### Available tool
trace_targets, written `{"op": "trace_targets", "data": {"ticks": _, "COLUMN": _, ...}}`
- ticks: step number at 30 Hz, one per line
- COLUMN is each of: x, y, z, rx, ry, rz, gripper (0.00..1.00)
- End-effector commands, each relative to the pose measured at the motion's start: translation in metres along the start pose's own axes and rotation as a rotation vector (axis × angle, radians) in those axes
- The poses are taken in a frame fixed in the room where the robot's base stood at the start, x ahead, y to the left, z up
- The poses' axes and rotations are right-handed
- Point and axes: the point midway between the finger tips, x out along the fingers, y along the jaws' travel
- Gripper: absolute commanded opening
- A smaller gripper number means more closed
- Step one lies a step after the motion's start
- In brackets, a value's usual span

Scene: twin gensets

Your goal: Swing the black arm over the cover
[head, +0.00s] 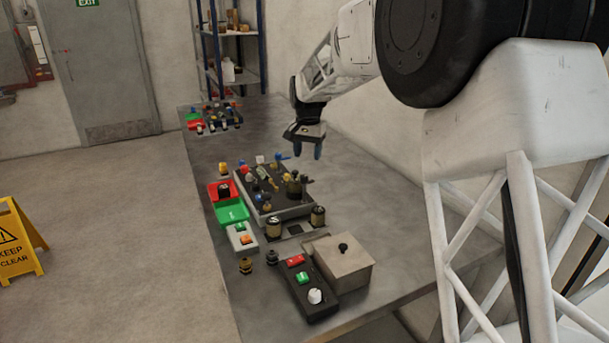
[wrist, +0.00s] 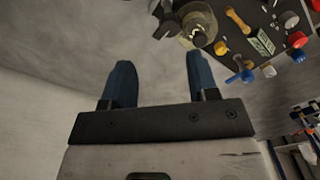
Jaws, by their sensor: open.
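My gripper (head: 306,145) hangs in the air above the bench, behind and right of the grey panel with several small fittings (head: 291,212). In the wrist view its two blue fingers (wrist: 158,68) are spread apart with nothing between them. A dark forked part (wrist: 167,18) and a brass-coloured round fitting (wrist: 199,22) show beyond the fingertips, apart from them. I cannot clearly tell which part is the black arm or the cover.
A red tray (head: 214,192) and a green tray (head: 232,213) lie left of the panel. A black button box (head: 312,296) stands beside the grey box. A second fittings panel (head: 215,118) is at the far end. The bench right of the panel (head: 385,200) is bare.

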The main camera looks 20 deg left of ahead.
Motion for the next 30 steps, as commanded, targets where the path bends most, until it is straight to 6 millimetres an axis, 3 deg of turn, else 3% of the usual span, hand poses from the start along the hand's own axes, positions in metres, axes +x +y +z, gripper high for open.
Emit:
{"op": "trace_targets", "data": {"ticks": 5, "x": 0.005, "y": -0.013, "z": -0.003, "rx": 0.0, "ry": -0.003, "rz": 0.002, "gripper": 0.54}}
{"op": "trace_targets", "data": {"ticks": 20, "x": 0.01, "y": -0.013, "z": -0.004, "rx": 0.0, "ry": -0.003, "rz": 0.002, "gripper": 0.54}}
{"op": "trace_targets", "data": {"ticks": 30, "x": 0.041, "y": -0.013, "z": -0.003, "rx": 0.0, "ry": -0.005, "rz": 0.003, "gripper": 0.54}}
